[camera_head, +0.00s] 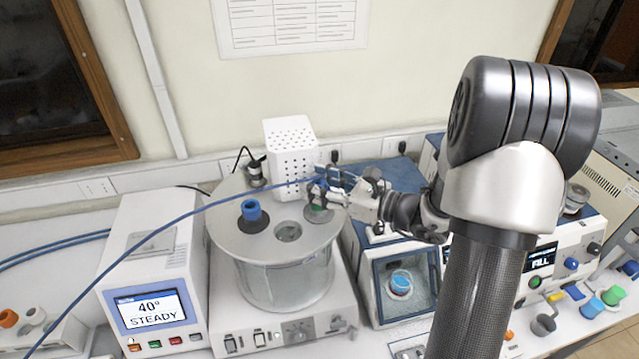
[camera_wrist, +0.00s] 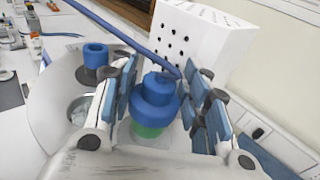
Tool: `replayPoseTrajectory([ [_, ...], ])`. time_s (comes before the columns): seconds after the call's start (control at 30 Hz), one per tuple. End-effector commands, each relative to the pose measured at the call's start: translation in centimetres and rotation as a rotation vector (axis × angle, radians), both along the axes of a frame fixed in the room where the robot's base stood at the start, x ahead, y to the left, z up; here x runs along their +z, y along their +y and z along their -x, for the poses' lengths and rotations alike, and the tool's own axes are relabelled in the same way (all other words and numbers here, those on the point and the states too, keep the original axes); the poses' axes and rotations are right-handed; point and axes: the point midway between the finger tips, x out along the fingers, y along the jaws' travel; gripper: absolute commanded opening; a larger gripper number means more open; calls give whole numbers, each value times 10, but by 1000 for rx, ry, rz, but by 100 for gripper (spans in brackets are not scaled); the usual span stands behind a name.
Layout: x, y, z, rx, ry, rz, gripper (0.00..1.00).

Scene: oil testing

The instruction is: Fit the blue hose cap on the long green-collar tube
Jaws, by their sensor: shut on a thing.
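My gripper (camera_head: 325,187) is over the right side of the round bath lid; in the wrist view its blue-padded fingers (camera_wrist: 160,90) stand on both sides of the blue hose cap (camera_wrist: 154,99) and hold it. The blue hose (camera_head: 190,214) runs from the cap to the lower left. The tube's body is hidden.
The bath lid (camera_head: 268,258) also bears a blue-topped black-collar piece (camera_head: 252,214) and an open hole (camera_head: 288,231). A white perforated box (camera_head: 291,158) stands close behind my gripper. The heater unit (camera_head: 155,265) reads 40° STEADY. A blue-topped machine (camera_head: 402,178) stands at right.

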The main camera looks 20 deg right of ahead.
Motion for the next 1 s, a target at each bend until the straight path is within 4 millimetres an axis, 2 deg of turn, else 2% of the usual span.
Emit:
replayPoseTrajectory([
  [0.6,-12,0,0,0,0,0,22],
  [0.63,-12,0,0,0,0,0,44],
  [0.77,-11,0,0,0,0,0,51],
  [1.0,-12,0,0,0,0,0,51],
])
